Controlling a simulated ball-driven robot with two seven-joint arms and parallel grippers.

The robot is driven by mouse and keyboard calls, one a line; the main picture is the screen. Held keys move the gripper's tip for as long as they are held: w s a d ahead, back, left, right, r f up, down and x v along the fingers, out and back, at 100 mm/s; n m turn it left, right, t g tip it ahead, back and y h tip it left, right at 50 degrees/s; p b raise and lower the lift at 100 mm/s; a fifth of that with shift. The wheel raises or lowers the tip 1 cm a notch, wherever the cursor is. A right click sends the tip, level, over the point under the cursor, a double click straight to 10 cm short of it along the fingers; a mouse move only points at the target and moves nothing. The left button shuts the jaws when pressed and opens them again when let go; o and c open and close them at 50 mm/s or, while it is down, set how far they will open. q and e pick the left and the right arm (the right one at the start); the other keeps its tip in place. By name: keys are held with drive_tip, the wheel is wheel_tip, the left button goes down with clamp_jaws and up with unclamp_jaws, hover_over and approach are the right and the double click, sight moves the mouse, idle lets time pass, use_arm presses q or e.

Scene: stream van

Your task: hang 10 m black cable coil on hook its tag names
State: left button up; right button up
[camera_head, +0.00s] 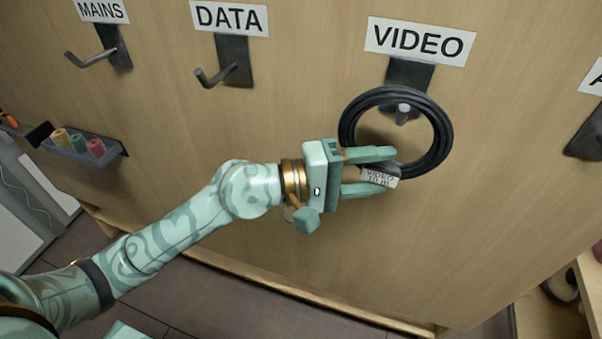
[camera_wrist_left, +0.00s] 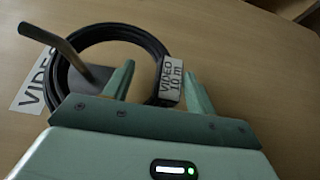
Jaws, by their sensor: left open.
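The black cable coil (camera_head: 441,135) is at the VIDEO hook (camera_head: 403,113), and the hook's tip pokes out through the ring just under its top. In the left wrist view the coil (camera_wrist_left: 88,33) also surrounds the hook (camera_wrist_left: 55,45). The coil's pale tag (camera_head: 378,178) reads VIDEO and 10 m in the left wrist view (camera_wrist_left: 171,82). My left gripper (camera_head: 391,172) is open at the coil's lower part, with its fingers on either side of the tag. Whether a finger touches the tag or coil I cannot tell. My right gripper is not in view.
The VIDEO sign (camera_head: 420,41) is above that hook on the wooden wall. The MAINS hook (camera_head: 92,58) and DATA hook (camera_head: 215,75) to the left are empty. Another hook plate (camera_head: 588,138) is at the right edge. A small tray (camera_head: 110,152) with coloured rolls is at left.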

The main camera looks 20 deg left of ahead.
use_arm(q)
drive_tip(key=shift+b+v, duration=2.8)
drive_tip(key=shift+v, duration=5.2)
drive_tip(key=s+p, duration=0.8)
